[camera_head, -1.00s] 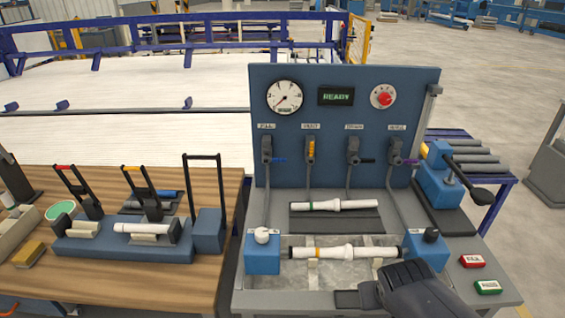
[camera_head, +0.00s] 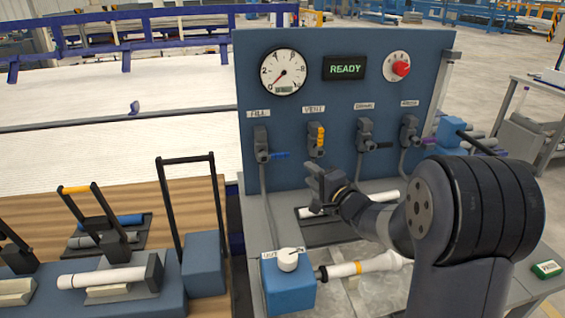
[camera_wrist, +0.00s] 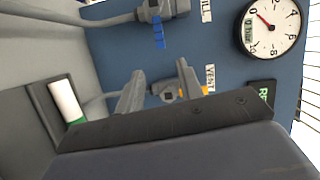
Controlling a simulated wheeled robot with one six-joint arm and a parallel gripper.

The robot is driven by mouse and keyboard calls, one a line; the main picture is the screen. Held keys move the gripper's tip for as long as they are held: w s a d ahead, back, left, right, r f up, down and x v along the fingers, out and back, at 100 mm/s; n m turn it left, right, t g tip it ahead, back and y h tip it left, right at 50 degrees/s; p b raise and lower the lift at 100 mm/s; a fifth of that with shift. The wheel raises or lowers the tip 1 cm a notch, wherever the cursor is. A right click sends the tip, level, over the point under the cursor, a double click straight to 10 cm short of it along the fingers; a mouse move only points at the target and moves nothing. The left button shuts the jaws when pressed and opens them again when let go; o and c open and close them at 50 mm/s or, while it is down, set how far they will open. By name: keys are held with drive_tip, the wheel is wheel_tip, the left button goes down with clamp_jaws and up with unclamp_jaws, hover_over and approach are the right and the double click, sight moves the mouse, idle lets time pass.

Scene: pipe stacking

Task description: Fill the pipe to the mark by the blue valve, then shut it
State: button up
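The blue valve (camera_head: 280,156), under the FILL label on the upright panel, has its blue handle pointing right in the head view. In the wrist view the blue handle (camera_wrist: 157,33) is above my fingers. My gripper (camera_head: 318,180) is in front of the panel, below the yellow VENT valve (camera_head: 318,136). In the wrist view my gripper (camera_wrist: 160,85) is open and empty, with the VENT valve body behind its fingers. The pipe (camera_head: 345,269), white with a yellow band, lies in the test bed, partly hidden by my arm. The gauge (camera_head: 277,72) needle points lower left, near zero.
The display (camera_head: 345,67) reads READY, beside a red knob (camera_head: 400,68). The DRAIN valve (camera_head: 366,140) and another valve (camera_head: 409,132) are to the right. Another white pipe (camera_head: 312,211) lies behind my gripper.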

sight(283, 156)
drive_tip(key=shift+m+y, duration=0.3)
drive_tip(key=shift+y, duration=0.2)
drive_tip(key=x, duration=1.2)
drive_tip(key=shift+a+f, duration=0.25)
drive_tip(key=shift+a, duration=0.1)
drive_tip(key=shift+c, duration=0.3)
clamp_jaws()
